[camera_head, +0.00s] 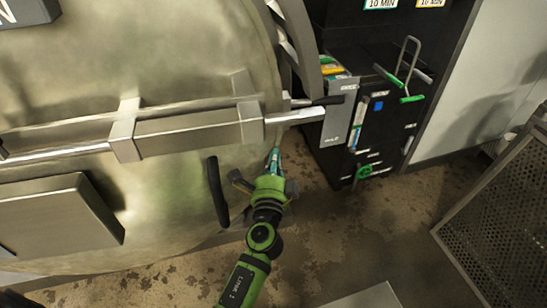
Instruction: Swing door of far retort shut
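A large round metal retort door (190,65) fills the left of the head view. A thick horizontal locking bar (190,133) crosses it, and its rod sticks out past the door's right edge. A black upright handle (217,192) sits on the door's lower right. The door's left side is cut off.
A dark cabinet (390,135) with labels and green-tipped handles stands right of the door. A perforated metal basket or panel (500,225) is at the far right. Stained floor (335,240) lies open between them and my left arm.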

